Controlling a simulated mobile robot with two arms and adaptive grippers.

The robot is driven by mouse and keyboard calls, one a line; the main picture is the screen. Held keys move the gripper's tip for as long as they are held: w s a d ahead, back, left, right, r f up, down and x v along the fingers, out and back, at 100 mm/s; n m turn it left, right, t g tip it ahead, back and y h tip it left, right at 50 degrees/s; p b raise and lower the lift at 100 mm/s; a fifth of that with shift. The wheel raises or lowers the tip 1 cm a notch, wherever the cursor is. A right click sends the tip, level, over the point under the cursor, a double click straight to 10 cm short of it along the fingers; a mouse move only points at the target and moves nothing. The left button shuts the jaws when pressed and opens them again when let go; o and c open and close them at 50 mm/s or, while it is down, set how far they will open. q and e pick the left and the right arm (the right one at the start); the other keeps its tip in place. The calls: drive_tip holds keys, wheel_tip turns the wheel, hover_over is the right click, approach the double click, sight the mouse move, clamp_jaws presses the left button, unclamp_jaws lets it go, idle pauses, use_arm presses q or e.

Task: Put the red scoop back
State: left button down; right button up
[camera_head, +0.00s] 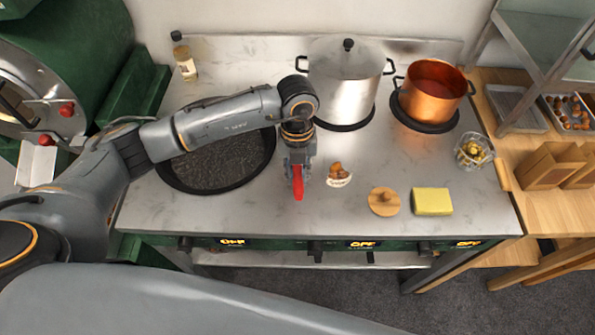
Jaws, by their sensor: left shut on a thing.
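My left gripper (298,165) is over the stove top, between the dark round pan and a small white dish, and points down. It is shut on the red scoop (298,183), of which only a narrow red part shows below the fingers. The rest of the scoop is hidden by the gripper or too small to make out. I cannot tell whether the scoop touches the surface. My right gripper is not in view.
A dark pan (190,185) lies left under my arm. A steel pot (342,90) and a copper pot (430,97) stand behind. A small dish (339,181), wooden lid (384,203), yellow sponge (432,202) and glass bowl (474,151) are to the right. The front middle is clear.

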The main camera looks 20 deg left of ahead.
use_arm(q)
drive_tip(key=shift+f+b, duration=0.3)
drive_tip(key=shift+f, duration=0.1)
drive_tip(key=c, duration=1.1)
unclamp_jaws()
drive_tip(key=shift+c, duration=0.2)
drive_tip(key=shift+r, duration=0.15)
wheel_tip(320, 180, up, 12)
drive_tip(key=w, duration=0.1)
drive_tip(key=shift+a, duration=0.15)
